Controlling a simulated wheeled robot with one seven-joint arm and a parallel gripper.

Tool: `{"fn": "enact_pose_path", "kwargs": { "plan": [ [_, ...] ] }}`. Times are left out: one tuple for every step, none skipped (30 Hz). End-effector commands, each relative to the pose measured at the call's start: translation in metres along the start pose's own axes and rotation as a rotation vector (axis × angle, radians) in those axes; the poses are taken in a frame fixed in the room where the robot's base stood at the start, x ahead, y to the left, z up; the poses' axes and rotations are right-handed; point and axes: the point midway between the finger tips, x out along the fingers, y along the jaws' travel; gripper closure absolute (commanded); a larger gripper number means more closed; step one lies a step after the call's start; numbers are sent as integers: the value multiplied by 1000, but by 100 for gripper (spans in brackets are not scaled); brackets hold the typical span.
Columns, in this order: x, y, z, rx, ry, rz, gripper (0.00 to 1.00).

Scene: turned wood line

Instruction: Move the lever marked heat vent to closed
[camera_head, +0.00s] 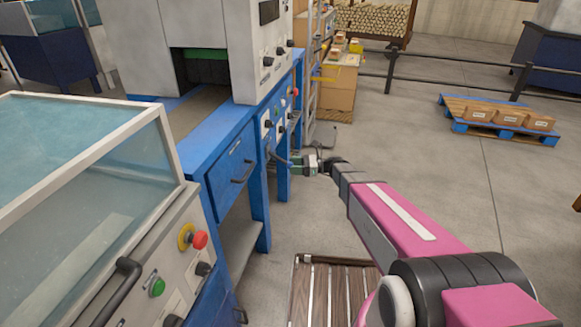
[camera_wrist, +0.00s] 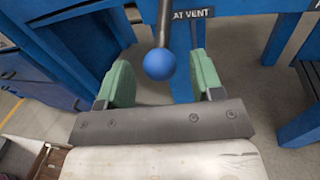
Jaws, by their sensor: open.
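The lever with a blue ball knob (camera_wrist: 159,64) hangs on a dark rod at the top middle of the wrist view. A black label (camera_wrist: 192,13) beside the rod reads "...AT VENT", its left part hidden behind the rod. My gripper (camera_wrist: 155,78) is open, with one green finger on each side of the knob. The knob shows between the fingers, and neither finger visibly touches it. In the head view my gripper (camera_head: 290,168) is at the front of the blue bench, below its control panel. The lever is too small to make out clearly there.
The blue bench (camera_head: 230,142) has a drawer, switches and a red button. A machine with a clear cover (camera_head: 90,150) stands at the left front. A slatted wooden platform (camera_head: 332,292) lies beside my arm. Open floor lies to the right, with a blue pallet (camera_head: 480,124) of boxes.

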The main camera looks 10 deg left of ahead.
Motion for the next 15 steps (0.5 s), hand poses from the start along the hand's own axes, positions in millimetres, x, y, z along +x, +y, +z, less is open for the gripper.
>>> {"fn": "enact_pose_path", "kwargs": {
  "plan": [
    [6,0,0,0,0,1,40],
    [9,0,0,0,0,1,40],
    [12,0,0,0,0,0,40],
    [14,0,0,0,1,0,40],
    [15,0,0,-1,1,0,40],
    [17,0,0,-1,1,0,40],
    [17,0,0,-1,1,0,40],
    [18,0,0,-1,1,-1,40],
    [18,0,0,-1,1,-1,40],
    [18,0,0,-1,1,-1,40],
    [18,0,0,-1,1,-1,40],
    [18,0,0,-1,1,-1,40],
    [18,0,0,-1,1,-1,40],
    [18,0,0,-1,1,-1,40],
    [18,0,0,-1,1,-1,40]
  ]
}}
